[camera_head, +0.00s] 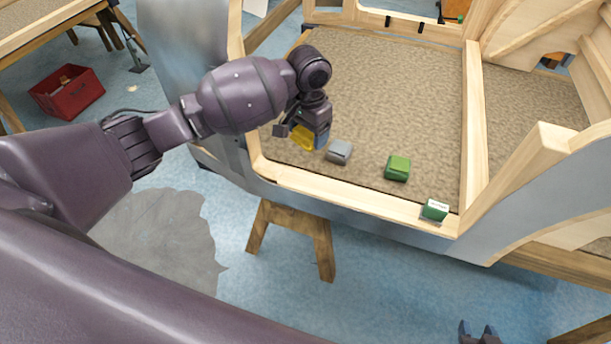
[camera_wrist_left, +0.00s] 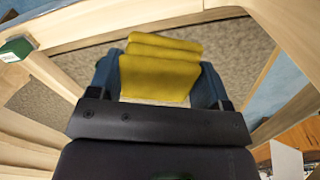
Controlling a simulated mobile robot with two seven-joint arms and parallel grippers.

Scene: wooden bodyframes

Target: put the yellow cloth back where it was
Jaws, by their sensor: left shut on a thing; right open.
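The yellow cloth (camera_head: 302,138) is folded and partly hidden by my left gripper (camera_head: 306,135) in the head view. In the left wrist view the folded cloth (camera_wrist_left: 160,65) fills the space between the two blue fingers of my left gripper (camera_wrist_left: 158,88). The gripper is shut on it. The cloth is over the near left part of the brown carpeted floor (camera_head: 390,95) of the wooden frame; I cannot tell whether it touches the carpet. My right gripper (camera_head: 478,334) shows only its tips at the bottom edge, open and empty.
To the right of the yellow cloth lie a folded grey cloth (camera_head: 339,152) and a folded green cloth (camera_head: 397,168). A green and white box (camera_head: 435,210) stands on the front wooden rail (camera_head: 340,195). A wooden post (camera_head: 236,50) rises at left. The carpet behind is clear.

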